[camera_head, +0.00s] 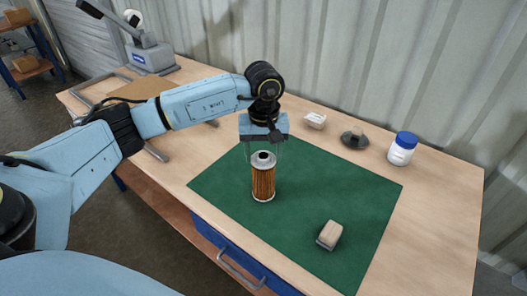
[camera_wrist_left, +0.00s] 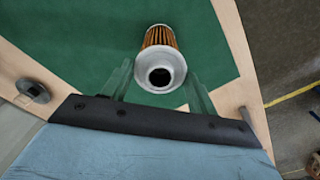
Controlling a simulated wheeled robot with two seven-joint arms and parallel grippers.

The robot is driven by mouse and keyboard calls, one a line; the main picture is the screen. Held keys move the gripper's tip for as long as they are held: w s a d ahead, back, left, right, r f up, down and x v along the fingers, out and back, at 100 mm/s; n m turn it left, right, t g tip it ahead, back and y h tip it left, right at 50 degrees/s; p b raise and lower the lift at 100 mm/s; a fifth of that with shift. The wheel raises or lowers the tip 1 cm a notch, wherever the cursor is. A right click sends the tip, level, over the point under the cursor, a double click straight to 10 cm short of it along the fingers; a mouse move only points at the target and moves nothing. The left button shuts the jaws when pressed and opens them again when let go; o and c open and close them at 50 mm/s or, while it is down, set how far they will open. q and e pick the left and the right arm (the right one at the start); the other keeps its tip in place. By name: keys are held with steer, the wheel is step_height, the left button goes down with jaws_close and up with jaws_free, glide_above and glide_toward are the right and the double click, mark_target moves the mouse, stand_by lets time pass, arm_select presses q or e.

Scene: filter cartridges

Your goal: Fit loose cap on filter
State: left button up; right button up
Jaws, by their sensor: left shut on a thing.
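The filter (camera_head: 263,185) stands upright on the green mat, with orange-brown pleats and a metal bottom end. A silver round cap (camera_head: 263,159) with a dark centre hole is at its top. In the left wrist view the cap (camera_wrist_left: 161,73) faces the camera and the pleats (camera_wrist_left: 160,37) show beyond it. My left gripper (camera_head: 264,162) points down from above, its clear fingers shut on the cap from both sides. The cap looks in line with the filter and against its top; I cannot tell whether it is fully seated. My right gripper is not in view.
A tan block (camera_head: 330,234) lies on the green mat (camera_head: 330,190). Behind the mat are a white dish (camera_head: 315,121), a dark round item (camera_head: 355,139) and a white jar with a blue lid (camera_head: 402,150). A grey device (camera_head: 150,56) stands back left. The mat's right half is mostly clear.

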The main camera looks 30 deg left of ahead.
arm_select(q)
steer(key=shift+f+b, duration=0.35)
steer(key=shift+f, duration=0.15)
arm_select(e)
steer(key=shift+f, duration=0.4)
arm_select(q)
steer(key=o, duration=1)
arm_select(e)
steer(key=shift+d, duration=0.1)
arm_select(q)
step_height(320, 180, up, 5)
step_height(320, 180, up, 8)
steer(key=shift+r+p, duration=0.25)
steer(key=shift+p, duration=0.05)
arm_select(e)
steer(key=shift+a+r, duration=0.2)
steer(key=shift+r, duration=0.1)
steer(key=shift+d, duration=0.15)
